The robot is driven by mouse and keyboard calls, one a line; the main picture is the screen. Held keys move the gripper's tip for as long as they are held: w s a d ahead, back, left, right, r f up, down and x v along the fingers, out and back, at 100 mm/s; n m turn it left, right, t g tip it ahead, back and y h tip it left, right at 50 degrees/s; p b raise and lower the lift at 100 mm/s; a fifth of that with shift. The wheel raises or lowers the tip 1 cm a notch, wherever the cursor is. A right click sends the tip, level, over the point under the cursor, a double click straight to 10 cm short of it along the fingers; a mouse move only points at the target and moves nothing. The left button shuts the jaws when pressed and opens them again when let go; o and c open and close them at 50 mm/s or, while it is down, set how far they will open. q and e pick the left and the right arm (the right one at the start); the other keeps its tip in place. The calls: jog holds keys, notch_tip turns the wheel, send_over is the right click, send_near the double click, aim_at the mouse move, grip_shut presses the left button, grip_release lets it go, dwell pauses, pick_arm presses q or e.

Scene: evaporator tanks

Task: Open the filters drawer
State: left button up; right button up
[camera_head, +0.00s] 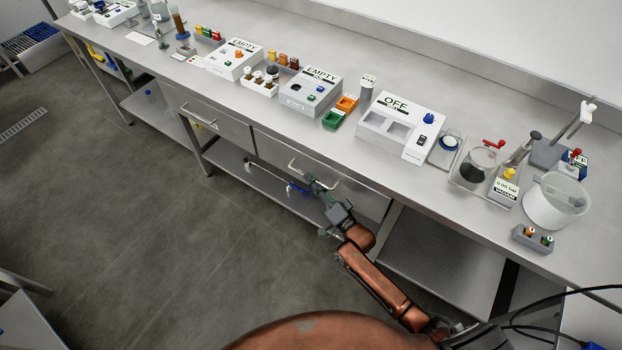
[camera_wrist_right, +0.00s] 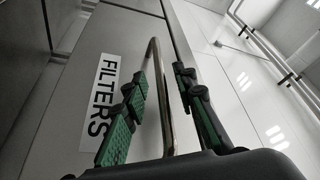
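The filters drawer (camera_head: 362,198) is a flat metal front under the workbench and looks flush with it. In the right wrist view, the drawer front (camera_wrist_right: 75,65) carries a FILTERS label (camera_wrist_right: 101,98) beside its bar handle (camera_wrist_right: 163,120). My right gripper (camera_head: 312,184) is at this handle (camera_head: 296,165) in the head view. In the right wrist view, my right gripper (camera_wrist_right: 163,85) has its green-padded fingers apart, one on each side of the handle bar, with visible gaps. My left gripper is not in view.
A second drawer (camera_head: 222,124) with its own handle lies to the left. A lower shelf (camera_head: 232,158) runs beneath. The bench top holds a white OFF box (camera_head: 402,122), two EMPTY boxes, a white bucket (camera_head: 553,202) and several small items. The floor (camera_head: 120,220) at left is clear.

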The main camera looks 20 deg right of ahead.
jog(key=shift+w+a+r, duration=0.1)
jog(key=shift+w+a, duration=0.05)
jog(key=shift+w, duration=0.25)
jog(key=shift+c, duration=0.3)
grip_shut()
